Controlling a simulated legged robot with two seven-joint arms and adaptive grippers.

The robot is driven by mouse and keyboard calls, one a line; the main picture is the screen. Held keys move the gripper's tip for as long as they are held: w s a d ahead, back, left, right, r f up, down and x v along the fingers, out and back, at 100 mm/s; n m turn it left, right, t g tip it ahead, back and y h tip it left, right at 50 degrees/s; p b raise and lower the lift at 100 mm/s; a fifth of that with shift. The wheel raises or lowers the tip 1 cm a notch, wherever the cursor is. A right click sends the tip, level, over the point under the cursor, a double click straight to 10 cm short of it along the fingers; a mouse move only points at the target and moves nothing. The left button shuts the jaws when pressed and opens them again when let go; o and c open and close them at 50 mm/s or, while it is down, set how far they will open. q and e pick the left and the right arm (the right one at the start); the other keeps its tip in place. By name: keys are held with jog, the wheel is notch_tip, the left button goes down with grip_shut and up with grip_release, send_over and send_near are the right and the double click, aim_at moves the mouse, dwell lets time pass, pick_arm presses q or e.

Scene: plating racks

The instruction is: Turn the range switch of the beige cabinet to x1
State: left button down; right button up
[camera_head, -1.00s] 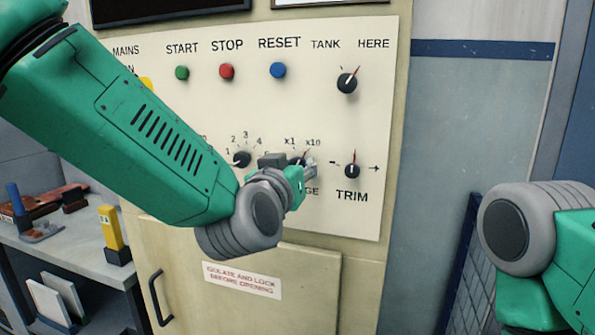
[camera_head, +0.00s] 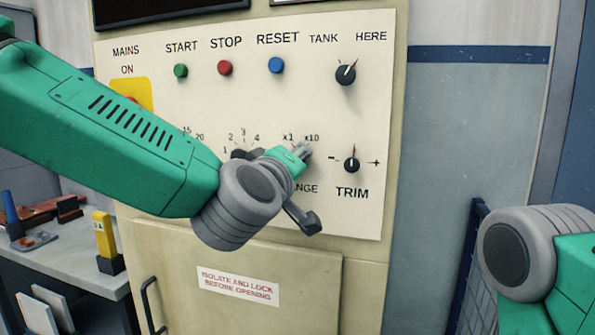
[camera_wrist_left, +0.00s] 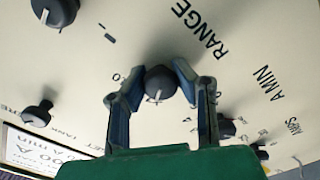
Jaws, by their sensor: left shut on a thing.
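The beige cabinet (camera_head: 392,60) carries a cream panel with dials and buttons. My left gripper (camera_head: 303,152) is at the range switch, between the x1 and x10 marks and the RANGE label, and hides the knob in the head view. In the left wrist view my left gripper (camera_wrist_left: 158,85) has its two fingers closed on either side of the black range switch (camera_wrist_left: 160,80). Its pale pointer mark faces the bottom of that view; a partly hidden label lies left of the knob. My right gripper is not in view; only part of my right arm shows.
The trim knob (camera_head: 351,165) is close on the right, and a numbered selector knob (camera_head: 239,154) close on the left, partly behind my wrist. START, STOP and RESET buttons sit above. A bench with a yellow device (camera_head: 105,236) stands at left.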

pick_arm(q)
jog(key=shift+d+f+n, duration=0.1)
jog(key=shift+f+n, duration=0.3)
jog(key=shift+n, duration=0.2)
jog(key=c, duration=1.4)
grip_release()
jog(key=shift+s, duration=0.1)
jog(key=shift+o, duration=0.9)
jog(key=shift+r, duration=0.2)
jog(key=v, duration=1.2)
